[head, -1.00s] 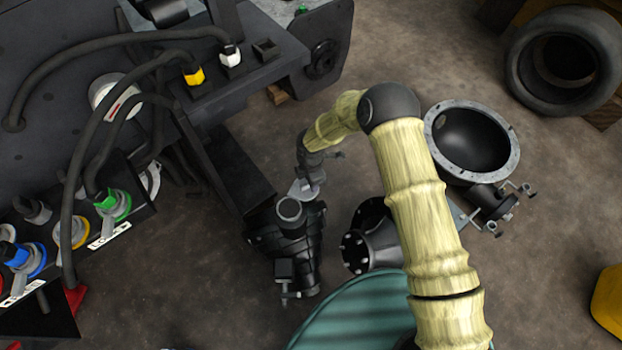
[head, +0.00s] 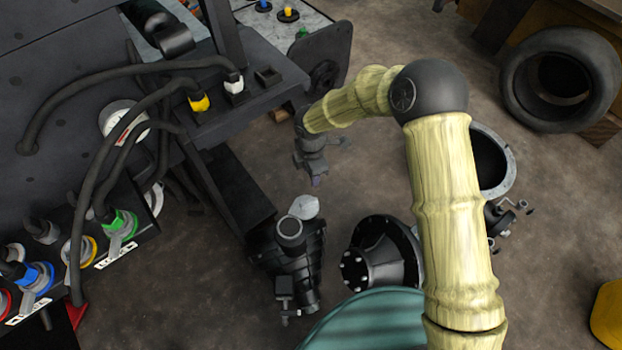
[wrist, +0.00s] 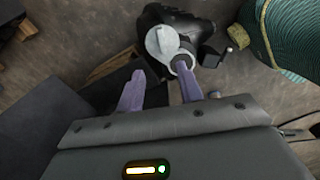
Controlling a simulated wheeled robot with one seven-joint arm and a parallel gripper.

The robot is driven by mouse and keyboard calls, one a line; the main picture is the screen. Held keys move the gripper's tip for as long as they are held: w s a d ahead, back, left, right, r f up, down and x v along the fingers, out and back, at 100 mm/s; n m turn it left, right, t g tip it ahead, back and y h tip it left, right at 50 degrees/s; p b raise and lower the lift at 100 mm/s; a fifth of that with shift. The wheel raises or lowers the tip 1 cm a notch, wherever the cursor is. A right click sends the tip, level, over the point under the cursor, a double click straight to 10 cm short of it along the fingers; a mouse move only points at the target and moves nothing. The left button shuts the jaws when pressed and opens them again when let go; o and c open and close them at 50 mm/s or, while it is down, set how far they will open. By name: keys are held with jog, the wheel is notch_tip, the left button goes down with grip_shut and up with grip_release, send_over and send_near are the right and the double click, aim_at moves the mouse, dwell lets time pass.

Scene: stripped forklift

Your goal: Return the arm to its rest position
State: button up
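My gripper (head: 316,180) hangs at the end of my arm in the middle of the head view, pointing down. In the wrist view its two purple fingers (wrist: 160,88) are spread apart with nothing between them. Below it stands a black valve-like part (head: 288,262) with an open round grey neck (head: 290,229) and a pale round flap (head: 305,207) beside the neck. The flap also shows in the wrist view (wrist: 162,41). The gripper is apart from the flap. My arm is bent at the elbow and reaches forward from the lower right.
A dark bench (head: 262,82) with hoses and plugs and a connector panel (head: 105,240) are at the left. A black flanged part (head: 382,258) and a large bowl-shaped housing (head: 500,165) lie near my arm.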

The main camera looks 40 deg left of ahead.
jog(key=shift+r, duration=0.55)
jog(key=w+d+r+m, duration=0.3)
jog(key=d+r+m, duration=0.1)
jog(key=d, duration=0.4)
jog(key=w+d+r+m+t, duration=0.1)
jog(key=w+d+r+m, duration=0.3)
jog(key=d, duration=0.3)
jog(key=w+d+r+m, duration=0.2)
jog(key=d+r+m, duration=0.25)
jog(key=d, duration=0.35)
jog(key=s+d+r+m+t, duration=0.1)
jog(key=s+d+r+m, duration=0.15)
jog(key=d+m, duration=0.45)
jog(key=s+d+r+m, duration=0.2)
jog(key=s+d+m, duration=0.25)
jog(key=d, duration=0.35)
jog(key=s+d+r+m+t, duration=0.1)
jog(key=s+d+r+m, duration=0.15)
jog(key=d+m, duration=0.45)
notch_tip(320, 180, up, 22)
jog(key=n+p, duration=0.1)
jog(key=p, duration=2)
jog(key=shift+w+d+p, duration=0.15)
jog(key=shift+w+p, duration=0.15)
jog(key=shift+p, duration=0.1)
